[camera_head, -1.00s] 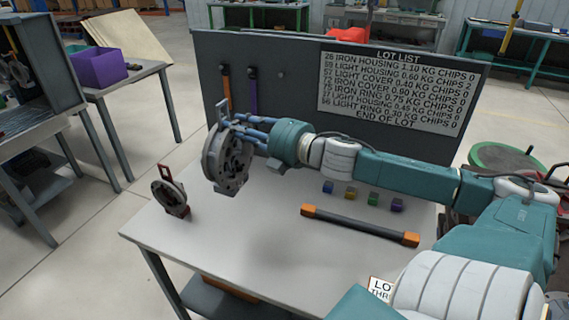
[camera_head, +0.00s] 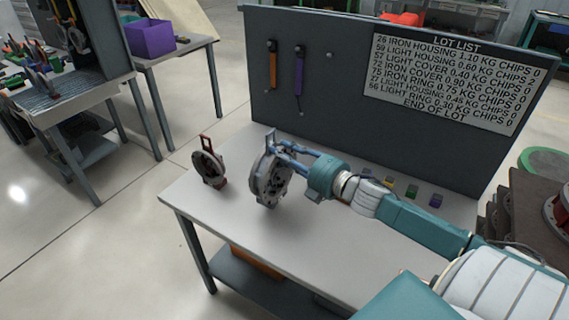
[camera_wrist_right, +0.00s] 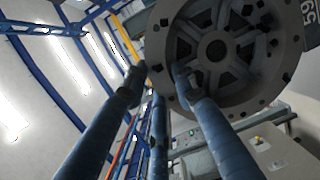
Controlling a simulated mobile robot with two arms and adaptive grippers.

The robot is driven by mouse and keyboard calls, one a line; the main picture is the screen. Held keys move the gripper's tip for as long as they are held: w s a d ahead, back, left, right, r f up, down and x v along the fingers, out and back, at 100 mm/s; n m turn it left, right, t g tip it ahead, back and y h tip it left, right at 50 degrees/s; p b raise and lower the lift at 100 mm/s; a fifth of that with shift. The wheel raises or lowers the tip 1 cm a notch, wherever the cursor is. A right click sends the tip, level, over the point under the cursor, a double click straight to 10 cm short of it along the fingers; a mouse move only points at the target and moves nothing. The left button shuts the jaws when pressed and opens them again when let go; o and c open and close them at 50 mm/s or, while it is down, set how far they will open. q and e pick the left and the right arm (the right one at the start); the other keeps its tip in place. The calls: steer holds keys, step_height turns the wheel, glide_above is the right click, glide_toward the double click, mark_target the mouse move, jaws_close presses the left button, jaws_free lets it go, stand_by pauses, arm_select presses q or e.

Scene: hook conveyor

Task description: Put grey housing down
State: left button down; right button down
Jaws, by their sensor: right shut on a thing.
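The grey housing (camera_head: 268,184) is a round, holed disc with a hook loop on top. It stands upright at the table's left part in the head view, low at the tabletop; I cannot tell whether it touches. My right gripper (camera_head: 277,147) is shut on it near its upper edge. In the right wrist view the housing (camera_wrist_right: 216,48) fills the upper right, and the right gripper's blue fingers (camera_wrist_right: 160,78) reach up to it. My left gripper is not in view.
The table (camera_head: 225,220) also bears a smaller dark red part (camera_head: 209,163) left of the housing and several small coloured blocks (camera_head: 412,191) at right. A panel (camera_head: 330,100) with tools and a lot list (camera_head: 440,80) stands behind. Bare tabletop lies in front.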

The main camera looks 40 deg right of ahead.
steer(key=shift+a+f, duration=0.1)
steer(key=shift+f, duration=1.6)
steer(key=c, duration=1.4)
jaws_free()
steer(key=shift+f, duration=0.3)
steer(key=s, duration=0.4)
steer(key=s+d+b, duration=0.1)
steer(key=s, duration=0.3)
steer(key=s+d+r, duration=0.1)
steer(key=s, duration=0.3)
steer(key=shift+r, duration=0.1)
